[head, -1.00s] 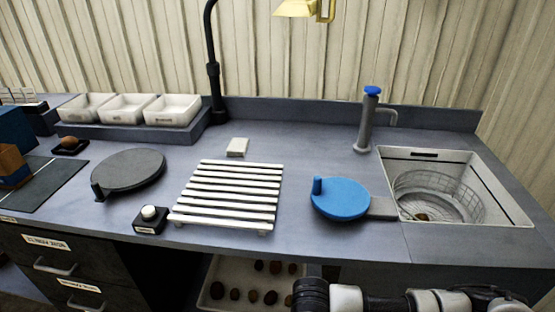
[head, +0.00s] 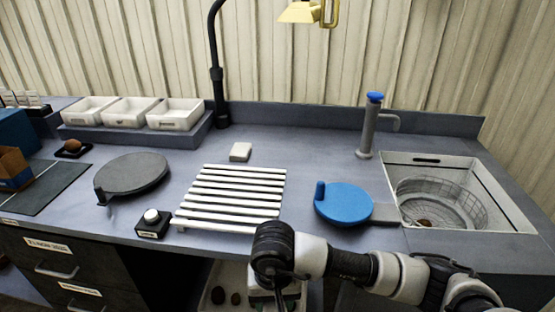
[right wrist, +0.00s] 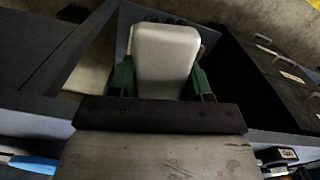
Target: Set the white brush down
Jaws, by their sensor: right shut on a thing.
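My right gripper (right wrist: 163,80) is shut on the white brush (right wrist: 166,52), whose pale rounded block sits between the two green fingers in the right wrist view. In the head view my right arm comes in from the lower right, and its wrist is at the front edge of the counter (head: 330,155), right of the white slatted rack (head: 228,198). The fingers and the brush are mostly hidden there behind the wrist. My left gripper is not in view.
A blue round plate (head: 345,200) lies beside the sink (head: 505,218). A small white block (head: 240,152) lies behind the rack. A grey disc (head: 135,176) and a black box with a white knob (head: 152,222) are left of it. Bare counter lies between rack and tap (head: 368,130).

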